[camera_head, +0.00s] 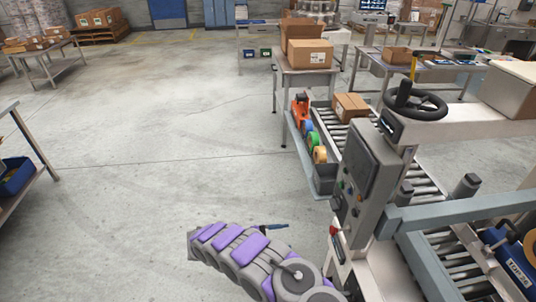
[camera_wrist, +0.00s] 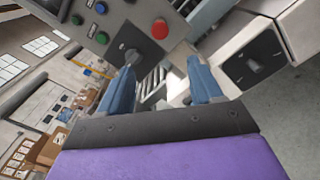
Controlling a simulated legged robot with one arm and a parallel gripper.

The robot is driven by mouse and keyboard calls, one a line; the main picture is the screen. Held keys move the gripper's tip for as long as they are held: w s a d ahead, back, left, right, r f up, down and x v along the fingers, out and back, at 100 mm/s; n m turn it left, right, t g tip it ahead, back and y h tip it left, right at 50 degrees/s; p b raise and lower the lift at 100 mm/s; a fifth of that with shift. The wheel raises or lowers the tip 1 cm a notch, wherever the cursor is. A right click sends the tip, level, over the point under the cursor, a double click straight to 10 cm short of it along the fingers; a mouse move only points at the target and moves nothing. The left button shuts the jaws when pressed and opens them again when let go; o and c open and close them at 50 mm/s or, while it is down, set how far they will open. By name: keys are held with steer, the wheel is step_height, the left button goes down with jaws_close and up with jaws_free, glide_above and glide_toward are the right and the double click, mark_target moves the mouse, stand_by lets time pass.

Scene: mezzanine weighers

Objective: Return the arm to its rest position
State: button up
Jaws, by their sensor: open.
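My arm, with purple and grey links, reaches up from the bottom of the head view, beside the grey control box (camera_head: 362,170). Of my gripper, only a small dark blue part (camera_head: 275,227) shows there, past the arm links. In the wrist view, my gripper (camera_wrist: 164,62) has its two blue fingers spread apart with nothing held between them. Behind the fingers is the panel (camera_wrist: 128,22) with a red button (camera_wrist: 160,29), green and blue buttons and a dark rotary switch. I cannot tell how far the fingertips are from the panel.
A roller conveyor (camera_head: 440,240) and a grey frame bar (camera_head: 460,211) are right of the arm. A black handwheel (camera_head: 415,102) stands above the control box. Tape rolls (camera_head: 314,140) sit on a side shelf. Open concrete floor (camera_head: 170,130) lies to the left.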

steer(key=s+d+r+m+g+y, duration=0.25)
steer(key=d+r, duration=0.35)
steer(key=r, duration=0.4)
steer(key=s+d+r+m+g+y, duration=0.1)
steer(key=s+d+r+m+g, duration=0.25)
steer(key=d+r, duration=0.5)
steer(key=s+r+m+y, duration=0.1)
steer(key=s+r+y, duration=0.25)
steer(key=s, duration=0.25)
steer(key=s+r+m+y, duration=0.1)
steer(key=s+r+y, duration=0.1)
steer(key=s+r, duration=0.3)
steer(key=s+a+m+t+y, duration=0.1)
steer(key=s+a+y, duration=0.3)
steer(key=s, duration=0.7)
steer(key=s+a+m+t+y, duration=0.1)
steer(key=s+a+y, duration=0.4)
steer(key=s, duration=0.6)
steer(key=shift+a+r+m+t, duration=0.4)
steer(key=shift+a+t, duration=0.3)
steer(key=shift+t, duration=0.1)
